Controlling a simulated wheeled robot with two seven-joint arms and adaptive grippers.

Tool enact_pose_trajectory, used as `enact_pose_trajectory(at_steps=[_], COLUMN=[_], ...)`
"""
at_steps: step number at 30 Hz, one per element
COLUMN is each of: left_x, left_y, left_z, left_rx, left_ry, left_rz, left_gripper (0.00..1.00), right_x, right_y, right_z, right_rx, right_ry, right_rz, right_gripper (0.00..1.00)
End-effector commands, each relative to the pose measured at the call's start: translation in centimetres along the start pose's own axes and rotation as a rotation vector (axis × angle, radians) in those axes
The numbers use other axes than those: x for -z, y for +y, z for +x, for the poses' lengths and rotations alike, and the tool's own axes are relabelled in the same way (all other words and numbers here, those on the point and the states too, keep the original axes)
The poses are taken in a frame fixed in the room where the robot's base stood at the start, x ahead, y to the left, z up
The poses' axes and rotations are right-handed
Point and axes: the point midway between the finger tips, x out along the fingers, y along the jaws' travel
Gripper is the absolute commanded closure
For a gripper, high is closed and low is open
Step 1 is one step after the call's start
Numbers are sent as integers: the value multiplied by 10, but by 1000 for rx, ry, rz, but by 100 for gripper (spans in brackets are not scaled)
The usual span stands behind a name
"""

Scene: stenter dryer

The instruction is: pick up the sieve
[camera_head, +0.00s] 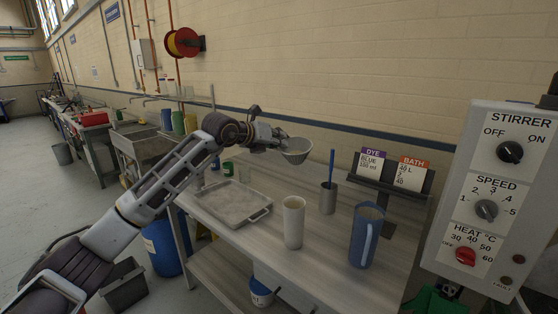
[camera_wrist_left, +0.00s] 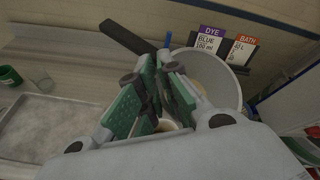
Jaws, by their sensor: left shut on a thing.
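The sieve (camera_head: 297,151) is a grey bowl with a dark handle, held above the back of the table. My left gripper (camera_head: 277,143) reaches it from the left and is shut on its handle. In the left wrist view the sieve's bowl (camera_wrist_left: 226,82) lies beyond and right of my left gripper (camera_wrist_left: 160,88), partly hidden by the fingers. The dark handle (camera_wrist_left: 124,36) sticks out on the left of the fingers.
The table holds a metal tray (camera_head: 233,205), a white cup (camera_head: 293,224), a blue jug (camera_head: 366,238), a grey beaker (camera_head: 327,199) with a blue rod and a card stand (camera_head: 390,190). A control box (camera_head: 490,190) stands at the right. A green cup (camera_head: 228,169) is behind the tray.

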Motion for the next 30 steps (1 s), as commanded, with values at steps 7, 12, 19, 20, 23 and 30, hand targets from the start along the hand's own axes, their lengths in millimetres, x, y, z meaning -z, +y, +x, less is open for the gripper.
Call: enact_pose_trajectory(at_steps=[7,12,19,20,23,30], left_x=[-39,-60,-79,-81,-84,-86], left_y=[-20,-32,-41,-42,-44,-45], left_z=[-16,-25,-32,-33,-34,-36], left_rx=[1,2,0,1,1,1], left_ry=[-4,-2,-2,-2,-1,0], left_rz=[0,0,0,0,-1,-1], left_gripper=[100,100,100,100,100,100], right_x=[4,5,6,6,5,5], right_y=[-1,-2,-2,-1,-1,1], right_z=[6,7,8,8,9,9], right_rx=[0,1,1,1,0,-2], right_ry=[5,7,8,8,7,7], right_rz=[1,1,1,1,0,0], right_gripper=[10,10,10,10,10,10])
